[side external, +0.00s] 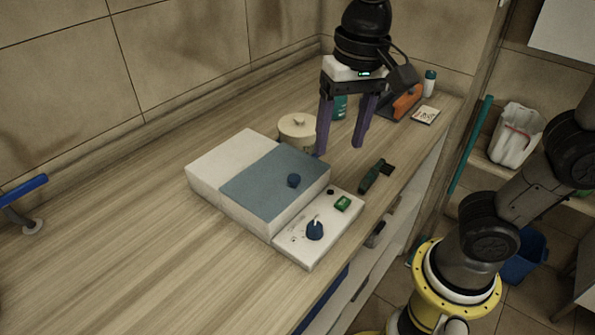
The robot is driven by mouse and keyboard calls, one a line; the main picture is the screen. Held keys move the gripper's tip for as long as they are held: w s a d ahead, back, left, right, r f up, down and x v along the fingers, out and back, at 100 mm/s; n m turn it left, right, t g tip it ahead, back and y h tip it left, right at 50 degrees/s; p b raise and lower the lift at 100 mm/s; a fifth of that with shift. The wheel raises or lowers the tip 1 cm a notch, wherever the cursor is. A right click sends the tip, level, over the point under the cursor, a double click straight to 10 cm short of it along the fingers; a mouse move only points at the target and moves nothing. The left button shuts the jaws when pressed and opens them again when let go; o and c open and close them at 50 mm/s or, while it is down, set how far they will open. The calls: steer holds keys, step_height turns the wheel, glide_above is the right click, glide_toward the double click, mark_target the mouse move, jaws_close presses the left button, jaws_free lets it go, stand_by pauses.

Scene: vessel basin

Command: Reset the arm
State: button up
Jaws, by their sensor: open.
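My gripper (340,150) hangs fingers-down above the counter, just behind and right of a white and blue-grey box device (235,175). Its two purple fingers are spread apart, with nothing between them. The device has a blue-grey lid (272,178) with a dark blue knob (294,180). Its front panel (300,250) carries a dark blue dial (314,230) and a green switch (342,203). The lid looks closed; the inside is hidden.
A cream lidded pot (297,127) stands close behind the left finger. A dark green tool (376,176) lies near the counter's front edge. An orange and dark object (405,101), a white card (425,115) and a small bottle (430,82) are at the back right.

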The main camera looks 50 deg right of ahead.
steer(key=s+d+f+n+t, duration=0.4)
steer(key=s+d+f+n, duration=0.1)
steer(key=s+d, duration=0.3)
steer(key=shift+d+n, duration=0.45)
steer(key=shift+n, duration=0.05)
stand_by(1.2)
